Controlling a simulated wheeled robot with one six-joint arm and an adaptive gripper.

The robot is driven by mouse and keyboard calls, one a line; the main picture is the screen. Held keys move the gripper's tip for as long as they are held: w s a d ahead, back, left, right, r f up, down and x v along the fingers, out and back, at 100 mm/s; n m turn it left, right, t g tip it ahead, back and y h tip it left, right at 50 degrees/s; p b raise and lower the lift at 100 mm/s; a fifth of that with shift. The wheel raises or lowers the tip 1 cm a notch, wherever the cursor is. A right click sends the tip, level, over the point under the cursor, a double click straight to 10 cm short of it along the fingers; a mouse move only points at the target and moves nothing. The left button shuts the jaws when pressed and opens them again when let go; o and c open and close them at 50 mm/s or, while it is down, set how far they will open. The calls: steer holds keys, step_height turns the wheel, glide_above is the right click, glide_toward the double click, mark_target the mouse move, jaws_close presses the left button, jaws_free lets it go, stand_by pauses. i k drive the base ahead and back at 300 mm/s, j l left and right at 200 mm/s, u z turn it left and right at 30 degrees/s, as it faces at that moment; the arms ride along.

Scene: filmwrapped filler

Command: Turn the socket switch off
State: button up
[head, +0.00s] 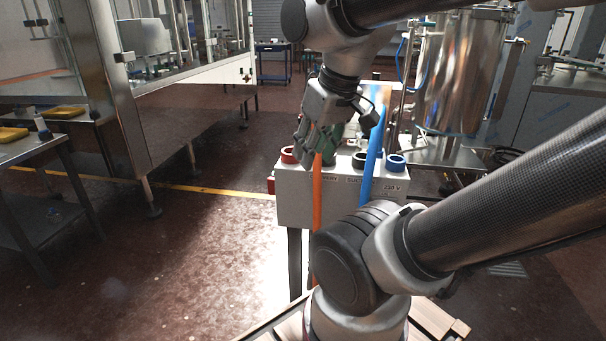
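A light grey socket box (293,212) stands on dark legs in the middle of the head view. Its top carries a red-ringed round socket (288,155) at the left and a blue-ringed one (396,161) at the right. Dark round parts sit between them, and one printed label on the front reads 230 V. A small red part (271,186) sticks out at the box's left side; I cannot tell whether it is the switch. My gripper (306,150) points down over the left part of the box top. Its fingers blur into the parts behind, so opening and contact are unclear.
An orange upright strip (317,195) and a blue one (373,155) cross the box front. A shiny steel tank (460,75) stands behind right. Steel tables with yellow items (12,134) stand at left. Open floor (190,240) lies left of the box.

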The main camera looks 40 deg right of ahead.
mark_target(270, 181)
steer(key=i+j+z, duration=0.4)
steer(key=j+z, duration=0.2)
steer(key=i+j+z, duration=0.1)
steer(key=j+z, duration=0.2)
steer(key=i+j+z, duration=0.1)
steer(key=j+z, duration=0.2)
steer(key=j, duration=0.2)
steer(key=j+z, duration=0.3)
steer(key=i+j, duration=0.15)
steer(key=i, duration=0.2)
steer(key=i+j+z, duration=0.1)
steer(key=i, duration=0.2)
